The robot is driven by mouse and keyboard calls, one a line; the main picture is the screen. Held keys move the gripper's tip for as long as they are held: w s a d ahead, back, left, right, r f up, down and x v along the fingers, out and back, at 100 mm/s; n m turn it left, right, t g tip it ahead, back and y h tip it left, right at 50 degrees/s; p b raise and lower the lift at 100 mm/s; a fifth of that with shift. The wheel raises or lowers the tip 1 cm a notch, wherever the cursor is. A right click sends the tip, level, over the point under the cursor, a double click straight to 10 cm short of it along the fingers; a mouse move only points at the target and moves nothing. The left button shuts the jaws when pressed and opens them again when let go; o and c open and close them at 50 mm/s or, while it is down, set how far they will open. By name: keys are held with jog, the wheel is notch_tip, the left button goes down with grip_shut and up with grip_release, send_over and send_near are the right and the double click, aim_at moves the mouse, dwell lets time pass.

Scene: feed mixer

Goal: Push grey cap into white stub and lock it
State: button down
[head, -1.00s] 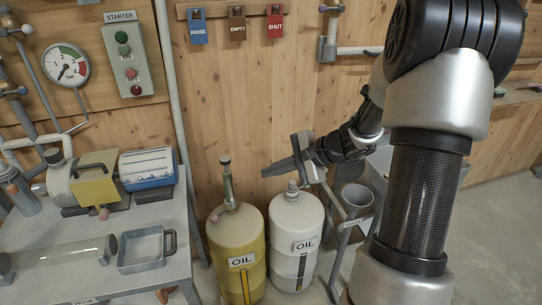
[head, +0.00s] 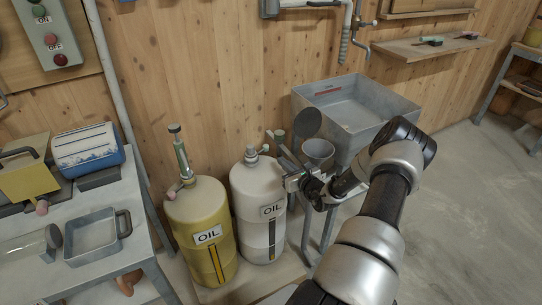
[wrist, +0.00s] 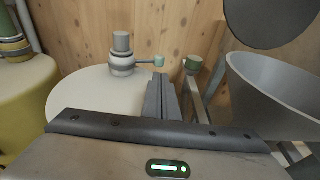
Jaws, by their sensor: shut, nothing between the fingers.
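The grey cap (head: 251,150) stands upright on the white stub (head: 251,159) on top of the white oil tank (head: 245,190). In the wrist view the grey cap (wrist: 122,41) sits in the neck of the stub (wrist: 122,63), and a short side lever with a pale green knob (wrist: 159,61) points right from it. I cannot tell how deep the cap sits. My gripper (head: 282,156) is to the right of the stub, apart from the cap. In the wrist view its fingers (wrist: 161,80) are closed together and empty, with the tips just below the green knob; contact is unclear.
A yellow oil tank (head: 202,238) stands left of the white one. A grey funnel-like bucket (head: 318,152) with a raised round lid (head: 307,123) and a post with a green top (wrist: 192,65) are close on the right. A metal trough (head: 357,112) stands behind. The wooden wall is behind the tanks.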

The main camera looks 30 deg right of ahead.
aim_at(272, 159)
jog(key=w+b, duration=0.1)
jog(key=w, duration=0.2)
jog(key=w+f+b, duration=0.1)
jog(key=w, duration=0.2)
jog(key=w+f, duration=0.1)
jog(key=w, duration=0.2)
jog(key=shift+w+d+b, duration=0.2)
jog(key=shift+w+b, duration=0.15)
jog(key=shift+b, duration=0.05)
jog(key=shift+d+r, duration=0.1)
jog(key=shift+d, duration=0.1)
